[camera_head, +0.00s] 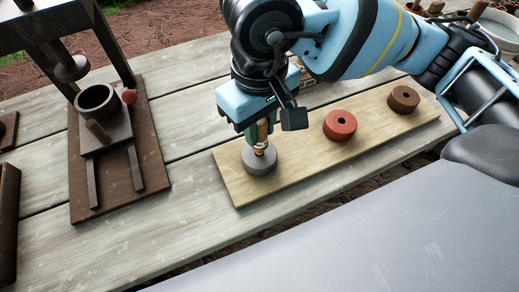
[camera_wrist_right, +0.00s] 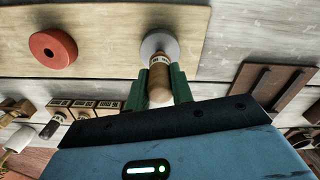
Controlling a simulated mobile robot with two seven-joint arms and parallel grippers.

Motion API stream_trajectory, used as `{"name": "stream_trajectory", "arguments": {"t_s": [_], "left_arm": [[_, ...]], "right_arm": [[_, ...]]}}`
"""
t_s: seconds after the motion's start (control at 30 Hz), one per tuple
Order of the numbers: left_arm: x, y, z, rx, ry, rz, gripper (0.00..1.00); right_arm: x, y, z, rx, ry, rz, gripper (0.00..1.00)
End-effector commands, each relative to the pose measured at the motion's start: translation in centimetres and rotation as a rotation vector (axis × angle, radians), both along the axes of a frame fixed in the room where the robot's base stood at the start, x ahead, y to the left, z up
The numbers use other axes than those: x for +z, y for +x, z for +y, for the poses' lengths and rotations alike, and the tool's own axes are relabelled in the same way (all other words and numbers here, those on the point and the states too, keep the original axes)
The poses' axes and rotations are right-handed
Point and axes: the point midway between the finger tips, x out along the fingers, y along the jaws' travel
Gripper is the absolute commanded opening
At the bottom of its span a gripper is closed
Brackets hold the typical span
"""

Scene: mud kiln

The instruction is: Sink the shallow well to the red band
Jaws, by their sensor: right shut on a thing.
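My right gripper (camera_head: 262,128) is shut on a tool with a light wooden handle (camera_wrist_right: 160,80), its green fingers on either side. The tool points down at the middle of a grey round block (camera_head: 259,162), which also shows in the right wrist view (camera_wrist_right: 158,43). Its lower end meets the block's top; how deep it sits is hidden. An orange-brown part shows low on the tool; I cannot tell whether it is a red band. A red round block (camera_head: 340,125) and a brown one (camera_head: 403,99), each with a centre hole, stand apart on the same board. My left gripper is out of view.
The pale wooden board (camera_head: 230,180) lies on a grey plank table (camera_head: 190,200). A dark press-like stand with a cup (camera_head: 97,101) and a small red ball (camera_head: 129,97) is at left. Small labelled blocks (camera_wrist_right: 83,108) lie behind. Planks between stand and board are clear.

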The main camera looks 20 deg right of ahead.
Motion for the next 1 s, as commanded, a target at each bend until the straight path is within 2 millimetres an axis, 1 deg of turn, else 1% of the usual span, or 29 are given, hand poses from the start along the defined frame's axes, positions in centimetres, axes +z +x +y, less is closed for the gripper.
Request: {"name": "stream_trajectory", "arguments": {"t_s": [0.63, 1.0], "left_arm": [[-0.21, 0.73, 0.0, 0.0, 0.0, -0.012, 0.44], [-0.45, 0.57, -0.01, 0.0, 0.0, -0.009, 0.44]], "right_arm": [[-0.09, 0.0, 0.01, 0.0, 0.0, 0.0, 0.0], [-0.14, 0.0, 0.0, 0.0, 0.0, 0.0, 0.0]]}}
